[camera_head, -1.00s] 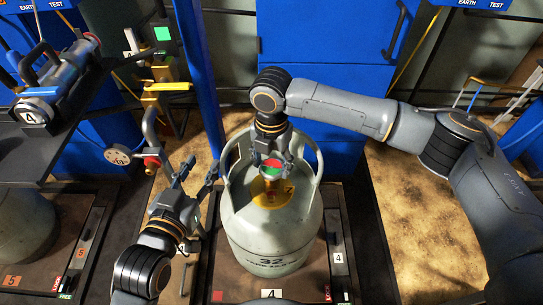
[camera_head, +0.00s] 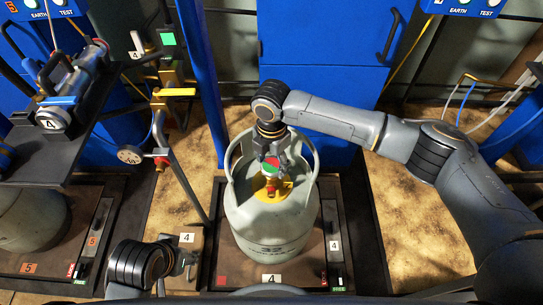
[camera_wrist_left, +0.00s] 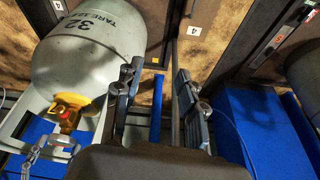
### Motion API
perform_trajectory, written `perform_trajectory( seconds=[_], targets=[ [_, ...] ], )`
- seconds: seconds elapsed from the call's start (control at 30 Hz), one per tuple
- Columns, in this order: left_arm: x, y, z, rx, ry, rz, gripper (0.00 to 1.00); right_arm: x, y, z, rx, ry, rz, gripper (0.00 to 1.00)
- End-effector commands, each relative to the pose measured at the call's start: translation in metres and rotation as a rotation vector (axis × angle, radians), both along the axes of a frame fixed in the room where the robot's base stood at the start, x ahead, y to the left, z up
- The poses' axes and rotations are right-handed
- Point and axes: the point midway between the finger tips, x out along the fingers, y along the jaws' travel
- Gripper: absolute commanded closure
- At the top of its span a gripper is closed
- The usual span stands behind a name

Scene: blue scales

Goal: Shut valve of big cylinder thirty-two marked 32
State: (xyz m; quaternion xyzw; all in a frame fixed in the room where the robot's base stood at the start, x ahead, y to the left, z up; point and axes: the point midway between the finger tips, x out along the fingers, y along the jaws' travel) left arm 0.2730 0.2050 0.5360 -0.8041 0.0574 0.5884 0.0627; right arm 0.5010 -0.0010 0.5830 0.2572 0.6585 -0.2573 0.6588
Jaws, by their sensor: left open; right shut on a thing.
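The big grey cylinder marked 32 (camera_head: 272,232) stands upright on the scale platform inside its collar. It also shows in the left wrist view (camera_wrist_left: 92,40). Its valve has a red and green handwheel (camera_head: 270,166) above a yellow collar (camera_head: 284,189). My right gripper (camera_head: 271,160) points down from above and is shut on the handwheel, partly hiding it. My left gripper (camera_head: 188,262) is low and left of the cylinder, apart from it. In the left wrist view its fingers (camera_wrist_left: 157,85) are spread and empty.
A black shelf with a blue and grey device (camera_head: 58,110) is at the left. Another cylinder (camera_head: 30,220) sits far left. Blue cabinets (camera_head: 325,50) close off the back.

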Motion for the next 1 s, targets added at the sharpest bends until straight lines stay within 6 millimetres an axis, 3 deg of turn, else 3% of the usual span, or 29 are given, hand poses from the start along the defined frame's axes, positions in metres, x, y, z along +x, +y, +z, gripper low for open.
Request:
perform_trajectory(
  seconds=[0.27,0.6,0.8,1.0],
  targets=[
    [0.011,-0.003,-0.072,0.002,0.045,-0.005,0.60,-0.001,0.000,0.003,-0.002,0.004,-0.098,0.72],
    [-0.003,-0.002,-0.155,0.005,0.087,-0.014,0.60,-0.001,-0.001,0.002,-0.003,0.004,-0.227,0.72],
    [-0.019,0.000,-0.189,0.006,0.107,-0.017,0.60,-0.001,0.000,0.002,-0.001,0.003,-0.290,0.72],
    [-0.031,0.001,-0.209,0.008,0.117,-0.020,0.60,-0.001,0.000,0.001,-0.002,0.002,-0.330,0.72]
  ],
)
